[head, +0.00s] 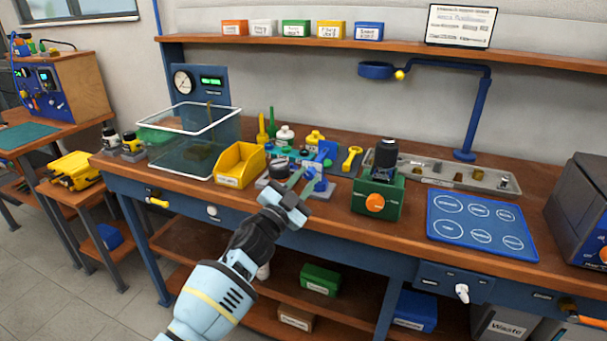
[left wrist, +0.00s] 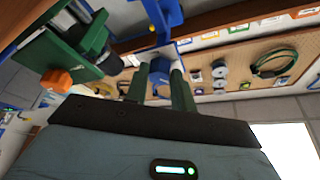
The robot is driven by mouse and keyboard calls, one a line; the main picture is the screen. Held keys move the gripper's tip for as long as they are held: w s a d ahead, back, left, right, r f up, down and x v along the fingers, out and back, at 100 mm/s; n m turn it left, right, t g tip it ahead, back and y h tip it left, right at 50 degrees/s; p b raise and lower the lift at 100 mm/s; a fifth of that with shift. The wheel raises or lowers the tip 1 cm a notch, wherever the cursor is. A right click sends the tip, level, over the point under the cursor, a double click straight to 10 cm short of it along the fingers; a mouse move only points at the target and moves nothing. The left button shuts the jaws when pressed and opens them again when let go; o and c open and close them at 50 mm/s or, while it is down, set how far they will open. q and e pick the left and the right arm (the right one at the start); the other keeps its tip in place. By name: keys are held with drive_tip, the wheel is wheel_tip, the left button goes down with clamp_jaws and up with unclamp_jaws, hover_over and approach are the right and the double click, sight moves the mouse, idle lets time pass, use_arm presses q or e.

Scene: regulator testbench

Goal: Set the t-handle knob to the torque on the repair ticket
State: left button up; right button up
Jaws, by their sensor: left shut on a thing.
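My left gripper (head: 303,184) reaches over the front of the bench and is shut on a blue knob (head: 319,184), which I take for the t-handle knob. In the left wrist view the two green fingers (left wrist: 163,90) stand either side of this blue knob (left wrist: 160,68). The fingers hide part of it, so I cannot read its scale or its angle. A white sign with printed lines (head: 460,25), perhaps the repair ticket, stands on the shelf; its text is too small to read. My right gripper is not in view.
A green block with an orange knob (head: 375,203) and a black top stands right of my gripper. A yellow bin (head: 239,165) and a clear tank (head: 190,155) stand to the left. A blue mat with circles (head: 481,226) lies at the right.

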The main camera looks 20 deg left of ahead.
use_arm(q)
drive_tip(key=shift+a+r+m+g+h+p, duration=0.15)
drive_tip(key=shift+r+m+h+p, duration=0.15)
drive_tip(key=shift+m, duration=0.3)
drive_tip(key=shift+r+m+g+h+p, duration=0.1)
drive_tip(key=shift+m+g+h+p, duration=0.1)
drive_tip(key=shift+m+p, duration=0.3)
drive_tip(key=m+g+h+p, duration=0.1)
drive_tip(key=m+p, duration=0.1)
drive_tip(key=m, duration=0.2)
drive_tip(key=shift+r, duration=0.1)
drive_tip(key=shift+m+g+p, duration=0.45)
drive_tip(key=shift+m+p, duration=0.05)
drive_tip(key=shift+m, duration=0.3)
drive_tip(key=shift+m+g+p, duration=0.3)
drive_tip(key=shift+m+p, duration=0.05)
drive_tip(key=shift+m, duration=0.25)
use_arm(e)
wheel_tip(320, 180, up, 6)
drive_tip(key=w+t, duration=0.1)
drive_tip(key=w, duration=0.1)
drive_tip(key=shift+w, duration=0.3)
use_arm(q)
drive_tip(key=shift+f, duration=0.2)
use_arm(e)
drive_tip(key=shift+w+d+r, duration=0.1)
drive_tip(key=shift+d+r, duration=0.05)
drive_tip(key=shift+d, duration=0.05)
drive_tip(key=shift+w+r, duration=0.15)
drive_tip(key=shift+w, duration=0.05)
